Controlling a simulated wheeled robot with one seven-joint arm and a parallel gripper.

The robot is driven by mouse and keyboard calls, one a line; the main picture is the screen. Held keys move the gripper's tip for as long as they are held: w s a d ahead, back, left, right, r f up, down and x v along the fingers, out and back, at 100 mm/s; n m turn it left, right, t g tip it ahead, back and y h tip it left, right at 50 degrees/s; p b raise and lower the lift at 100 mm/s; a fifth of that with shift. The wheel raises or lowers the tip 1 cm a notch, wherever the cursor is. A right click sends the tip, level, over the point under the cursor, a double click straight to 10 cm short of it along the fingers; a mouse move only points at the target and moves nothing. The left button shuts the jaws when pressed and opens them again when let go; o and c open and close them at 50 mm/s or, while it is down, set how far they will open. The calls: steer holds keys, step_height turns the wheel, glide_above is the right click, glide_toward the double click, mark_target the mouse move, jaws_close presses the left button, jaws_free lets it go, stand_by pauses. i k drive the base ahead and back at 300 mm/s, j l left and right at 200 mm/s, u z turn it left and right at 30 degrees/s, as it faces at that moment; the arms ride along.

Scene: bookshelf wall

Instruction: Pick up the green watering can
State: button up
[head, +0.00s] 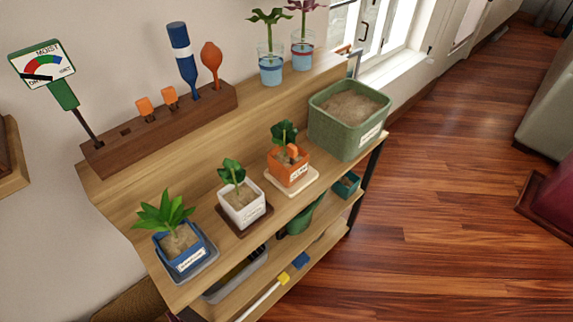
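A dark green rounded object (303,216), which looks like the green watering can, sits on the shelf below the top of the wooden plant stand. The top board hides its upper part, and I cannot make out its handle or spout. My gripper does not show in the head view.
The plant stand's top (140,205) holds a blue pot (186,262), a white pot (243,211), an orange pot (288,171) and a large green planter (347,134). A wooden tool rack (125,148) stands behind. A small green container (347,184) is on the lower shelf. Open floor (440,210) lies right.

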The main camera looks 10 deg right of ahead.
mark_target(300, 223)
steer(key=i+l+u, duration=0.1)
steer(key=l, duration=0.5)
steer(key=i+l, duration=0.2)
steer(key=l, duration=0.35)
steer(key=i+l+u, duration=0.15)
steer(key=l, duration=0.45)
steer(key=i+l, duration=0.1)
steer(key=l, duration=0.5)
steer(key=i+l+u, duration=0.15)
steer(key=l, duration=0.45)
steer(key=l+u, duration=0.1)
steer(key=l, duration=0.5)
steer(key=i+l, duration=0.1)
steer(key=i, duration=0.2)
steer(key=u, duration=0.05)
